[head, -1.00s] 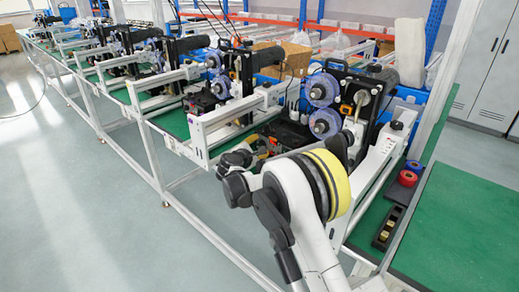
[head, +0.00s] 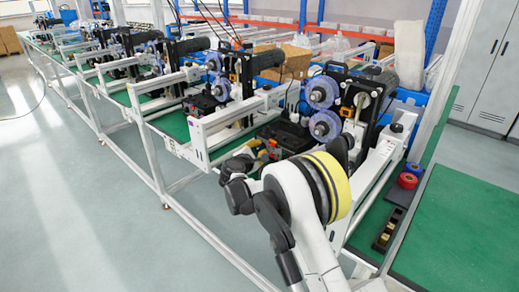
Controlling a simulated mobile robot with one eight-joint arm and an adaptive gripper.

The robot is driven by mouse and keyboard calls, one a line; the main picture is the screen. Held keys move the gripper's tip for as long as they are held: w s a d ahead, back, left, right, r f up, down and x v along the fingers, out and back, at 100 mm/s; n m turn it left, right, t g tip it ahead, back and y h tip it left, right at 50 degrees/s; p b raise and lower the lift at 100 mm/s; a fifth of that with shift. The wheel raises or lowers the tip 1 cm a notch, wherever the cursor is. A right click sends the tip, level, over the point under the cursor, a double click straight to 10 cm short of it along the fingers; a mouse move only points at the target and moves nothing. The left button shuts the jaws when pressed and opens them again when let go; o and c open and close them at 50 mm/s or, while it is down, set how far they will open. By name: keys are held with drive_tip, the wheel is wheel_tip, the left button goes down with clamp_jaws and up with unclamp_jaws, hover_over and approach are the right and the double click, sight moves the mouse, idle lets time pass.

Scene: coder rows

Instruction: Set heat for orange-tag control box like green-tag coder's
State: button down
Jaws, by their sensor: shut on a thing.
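Several coders stand in a row along the bench. The nearest coder (head: 367,105) has purple reels, and a black control box (head: 287,134) sits low to the left of it. My gripper (head: 268,148) is small and partly hidden at the front of this box, beyond my wrist. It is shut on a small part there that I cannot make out. The neighbouring coder (head: 236,77) stands farther left, with another dark control box (head: 201,103) in front of it. Green and orange tags and the heat readings are too small to tell.
White rails (head: 218,118) run between the coders at the bench's front. Red and blue rolls (head: 408,180) and a dark tray (head: 388,230) lie at the right, beside a clear green table (head: 465,225). The floor at the left is free.

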drive_tip(key=shift+d+f+m+t, duration=0.15)
drive_tip(key=shift+m+t, duration=0.85)
drive_tip(key=shift+m, duration=0.7)
drive_tip(key=c, duration=1.2)
unclamp_jaws()
drive_tip(key=shift+s, duration=0.15)
drive_tip(key=v, duration=1.1)
drive_tip(key=shift+s, duration=0.4)
